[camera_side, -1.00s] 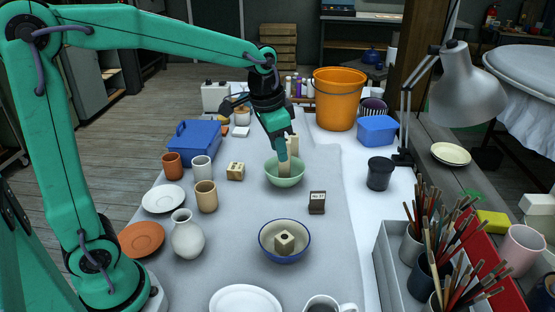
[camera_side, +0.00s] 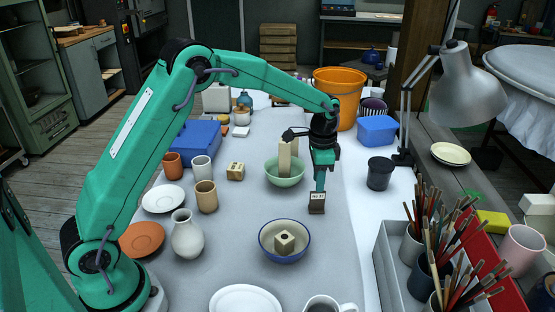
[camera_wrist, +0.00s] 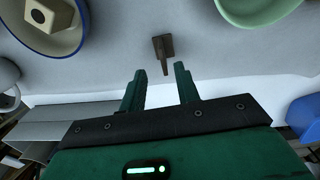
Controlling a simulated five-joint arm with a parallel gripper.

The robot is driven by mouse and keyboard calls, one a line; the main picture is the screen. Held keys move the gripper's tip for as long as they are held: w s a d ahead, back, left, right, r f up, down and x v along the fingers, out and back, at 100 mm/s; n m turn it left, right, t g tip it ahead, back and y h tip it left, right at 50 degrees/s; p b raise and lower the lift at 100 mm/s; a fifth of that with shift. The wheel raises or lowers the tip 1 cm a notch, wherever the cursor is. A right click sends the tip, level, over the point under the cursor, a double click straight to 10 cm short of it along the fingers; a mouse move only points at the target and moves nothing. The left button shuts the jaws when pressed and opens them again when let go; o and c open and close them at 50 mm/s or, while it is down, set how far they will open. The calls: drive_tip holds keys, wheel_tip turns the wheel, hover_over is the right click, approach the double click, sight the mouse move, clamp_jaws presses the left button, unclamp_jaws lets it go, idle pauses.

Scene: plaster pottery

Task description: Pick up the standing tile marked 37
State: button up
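A small dark brown tile (camera_side: 317,204) stands upright on the grey mat, right of the blue-rimmed bowl's far side. Its face carries a pale label whose number is too small to read surely. My gripper (camera_side: 319,190) points down directly over the tile in the side view, its tips near or at the tile's top; contact cannot be told. In the wrist view my gripper (camera_wrist: 160,70) has two green fingers spread apart with nothing between them.
A green bowl (camera_side: 286,181) with pale upright blocks stands behind and left of the tile. A blue-rimmed bowl (camera_side: 270,255) holding a cream block stands in front. A black cup (camera_side: 379,174) stands to the right. The mat immediately around the tile is clear.

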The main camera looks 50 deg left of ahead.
sight(316, 209)
drive_tip(key=shift+f, duration=1.35)
drive_tip(key=shift+w+a+f, duration=0.1)
drive_tip(key=shift+w+f, duration=0.05)
drive_tip(key=shift+f, duration=1.15)
drive_tip(key=shift+w+f, duration=0.1)
drive_tip(key=shift+f, duration=1.2)
clamp_jaws()
